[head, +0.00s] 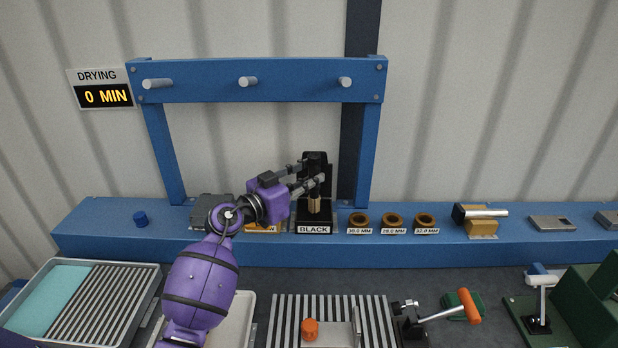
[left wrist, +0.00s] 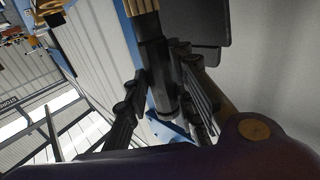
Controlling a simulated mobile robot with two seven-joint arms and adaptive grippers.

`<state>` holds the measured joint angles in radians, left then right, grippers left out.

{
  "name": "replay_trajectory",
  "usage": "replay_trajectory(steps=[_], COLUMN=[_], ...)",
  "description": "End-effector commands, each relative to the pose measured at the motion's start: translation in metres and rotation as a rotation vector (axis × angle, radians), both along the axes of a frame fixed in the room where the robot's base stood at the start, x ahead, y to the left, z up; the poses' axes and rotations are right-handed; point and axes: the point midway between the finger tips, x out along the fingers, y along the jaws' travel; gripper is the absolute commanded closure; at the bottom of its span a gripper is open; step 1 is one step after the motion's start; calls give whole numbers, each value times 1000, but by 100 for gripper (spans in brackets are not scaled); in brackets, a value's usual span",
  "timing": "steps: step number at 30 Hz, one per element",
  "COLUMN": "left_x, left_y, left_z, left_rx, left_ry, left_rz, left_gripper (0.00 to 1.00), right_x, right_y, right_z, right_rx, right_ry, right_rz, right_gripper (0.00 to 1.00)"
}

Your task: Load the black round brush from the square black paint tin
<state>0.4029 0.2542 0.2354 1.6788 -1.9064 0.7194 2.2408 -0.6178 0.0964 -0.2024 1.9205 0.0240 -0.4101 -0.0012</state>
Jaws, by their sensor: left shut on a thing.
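The square black paint tin (head: 315,218) stands on the blue shelf, with a white label reading BLACK on its front. A black panel, apparently its raised lid, rises behind it. My left gripper (head: 313,172) is above the tin and shut on the black round brush (head: 313,204), whose tan-gold lower part points down at the tin's opening. In the left wrist view the brush (left wrist: 154,65) is a dark handle with a gold ribbed collar, between the fingers of the gripper (left wrist: 165,90). The bristles are hidden, so I cannot tell how deep they sit. My right gripper is out of view.
A blue frame with several pegs (head: 248,81) stands over the tin. Labelled brass rings (head: 392,220) sit right of it. A sign (head: 102,96) reads DRYING 0 MIN. A tray with a teal pad (head: 50,297), a slatted plate (head: 285,310) and a lever clamp (head: 435,315) lie in front.

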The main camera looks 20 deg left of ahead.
Motion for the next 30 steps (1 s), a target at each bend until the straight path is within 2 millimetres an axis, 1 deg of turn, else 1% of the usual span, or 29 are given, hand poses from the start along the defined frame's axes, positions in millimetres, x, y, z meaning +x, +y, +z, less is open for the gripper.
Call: replay_trajectory(steps=[30], left_x=[0], left_y=[0], left_z=[-12], left_rx=[1], left_ry=[0], left_rz=[-1], left_gripper=[100], right_x=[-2], right_y=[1], right_z=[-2], right_rx=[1], right_ry=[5], right_rz=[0], right_gripper=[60])
